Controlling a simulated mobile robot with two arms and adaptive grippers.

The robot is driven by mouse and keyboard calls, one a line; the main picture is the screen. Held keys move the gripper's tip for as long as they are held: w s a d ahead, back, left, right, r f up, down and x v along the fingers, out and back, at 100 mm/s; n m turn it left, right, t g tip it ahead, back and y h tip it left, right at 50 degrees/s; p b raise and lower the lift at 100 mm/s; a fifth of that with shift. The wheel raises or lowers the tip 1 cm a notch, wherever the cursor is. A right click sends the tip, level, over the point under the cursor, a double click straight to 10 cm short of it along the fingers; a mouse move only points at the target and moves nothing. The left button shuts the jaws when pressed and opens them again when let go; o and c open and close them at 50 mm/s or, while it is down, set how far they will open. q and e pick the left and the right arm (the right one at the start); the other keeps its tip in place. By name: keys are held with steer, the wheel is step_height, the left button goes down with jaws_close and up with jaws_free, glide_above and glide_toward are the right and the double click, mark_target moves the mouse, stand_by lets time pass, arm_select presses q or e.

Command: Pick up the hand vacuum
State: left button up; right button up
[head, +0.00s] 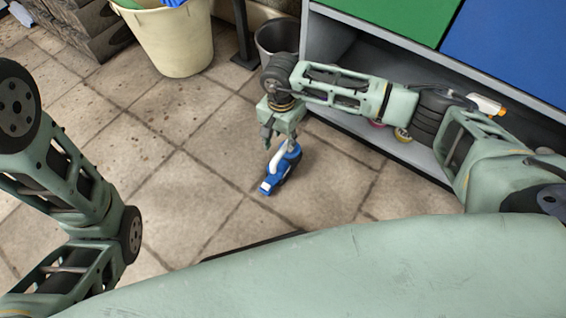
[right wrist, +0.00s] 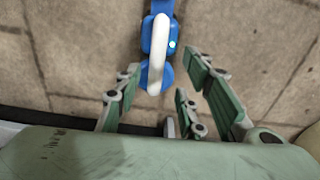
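The hand vacuum (head: 283,167) is blue with a white handle and lies on the tiled floor near the middle of the head view. In the right wrist view the hand vacuum (right wrist: 157,45) is at top centre, its white handle running lengthwise. My right gripper (head: 268,138) points down just above the vacuum. In the right wrist view its fingers (right wrist: 160,85) are spread apart on both sides of the vacuum's near end, with nothing clamped between them. Whether they touch it I cannot tell. My left arm shows at the left of the head view, but its gripper is out of view.
A cream bucket (head: 172,38) and a dark grey bin (head: 277,37) stand at the back. A grey cabinet with a green panel (head: 400,14) and a blue panel (head: 515,45) is at the right. Small items lie on its low shelf. The floor left of the vacuum is clear.

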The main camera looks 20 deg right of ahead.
mark_target(283, 148)
steer(key=f+b, duration=0.4)
steer(key=f, duration=0.1)
steer(key=shift+s+d, duration=0.1)
steer(key=shift+d, duration=0.1)
steer(key=shift+r, duration=0.1)
jaws_close()
stand_by(0.4)
steer(key=shift+r, duration=0.1)
